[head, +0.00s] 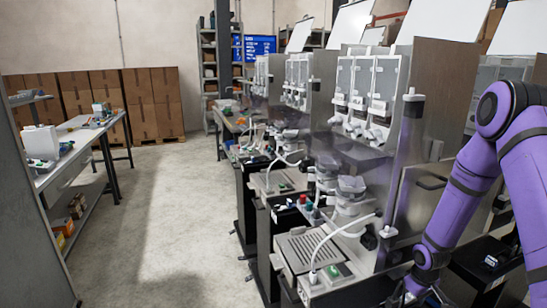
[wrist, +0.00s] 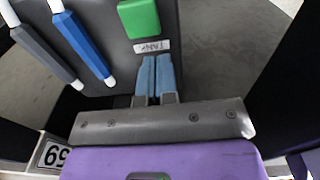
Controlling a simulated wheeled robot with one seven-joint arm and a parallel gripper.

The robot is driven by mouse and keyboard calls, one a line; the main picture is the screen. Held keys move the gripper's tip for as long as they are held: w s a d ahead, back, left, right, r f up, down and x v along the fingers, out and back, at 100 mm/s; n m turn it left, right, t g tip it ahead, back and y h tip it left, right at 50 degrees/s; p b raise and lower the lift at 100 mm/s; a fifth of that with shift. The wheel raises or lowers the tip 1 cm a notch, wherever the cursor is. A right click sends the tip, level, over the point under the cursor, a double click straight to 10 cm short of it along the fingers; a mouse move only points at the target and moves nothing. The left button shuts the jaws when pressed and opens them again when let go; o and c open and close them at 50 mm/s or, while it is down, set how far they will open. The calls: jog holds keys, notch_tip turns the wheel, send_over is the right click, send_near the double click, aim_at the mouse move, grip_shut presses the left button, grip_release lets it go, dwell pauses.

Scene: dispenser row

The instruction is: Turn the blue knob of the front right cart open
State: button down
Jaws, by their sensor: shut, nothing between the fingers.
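In the wrist view, my gripper (wrist: 156,62) is shut and empty, its two blue-grey fingers together over a dark grey panel (wrist: 108,58). A blue bar with white ends (wrist: 82,42) lies to the left of the fingers, apart from them; I cannot tell for sure whether it is the blue knob. A similar grey bar (wrist: 45,52) lies further left. A green block (wrist: 138,17) and a small white label (wrist: 151,46) are just beyond the fingertips. In the head view, my gripper is low at the bottom right, its fingertips not clear.
A row of dispensers (head: 372,85) with carts stands right of centre. The nearest left cart (head: 305,250) has a white hose (head: 335,238). A dark cart (head: 490,262) is beside my arm. A workbench (head: 75,140) stands left. The aisle floor (head: 175,215) is clear.

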jog(key=shift+s+d+f, duration=0.1)
jog(key=shift+d+f, duration=0.25)
jog(key=shift+f, duration=0.05)
jog(key=shift+w+d, duration=0.3)
jog(key=shift+d, duration=0.45)
jog(key=shift+s, duration=0.2)
jog(key=shift+s+d, duration=0.15)
jog(key=shift+r, duration=2.15)
jog(key=shift+w+r, duration=0.2)
jog(key=shift+r, duration=0.55)
